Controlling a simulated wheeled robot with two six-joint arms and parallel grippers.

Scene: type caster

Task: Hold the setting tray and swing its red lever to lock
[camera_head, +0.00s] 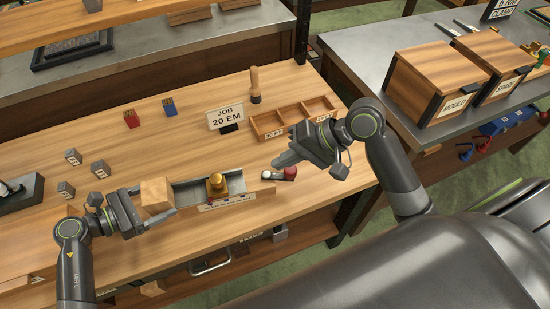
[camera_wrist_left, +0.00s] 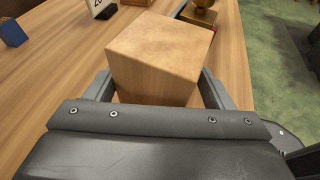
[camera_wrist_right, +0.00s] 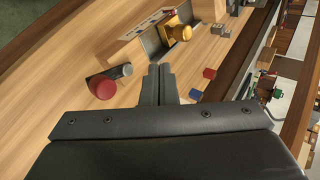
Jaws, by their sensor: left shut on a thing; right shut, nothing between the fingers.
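The setting tray (camera_head: 236,183) is a grey metal channel on a wooden base, with a brass piece (camera_head: 217,184) in it. A wooden block (camera_head: 157,193) stands at its left end. My left gripper (camera_head: 146,205) is shut on this block, which also fills the jaws in the left wrist view (camera_wrist_left: 155,60). The red lever knob (camera_head: 290,173) sits by the tray's right end, on a dark and silver arm. My right gripper (camera_head: 279,161) is shut and empty, just above and behind the knob. In the right wrist view, the red knob (camera_wrist_right: 103,88) lies left of the shut fingertips.
A JOB 20 EM sign (camera_head: 225,117) and a divided wooden box (camera_head: 290,119) stand behind the tray. Red (camera_head: 132,119) and blue (camera_head: 170,107) blocks stand further back. Small grey blocks (camera_head: 100,169) lie at left. The bench's front edge is close to the tray.

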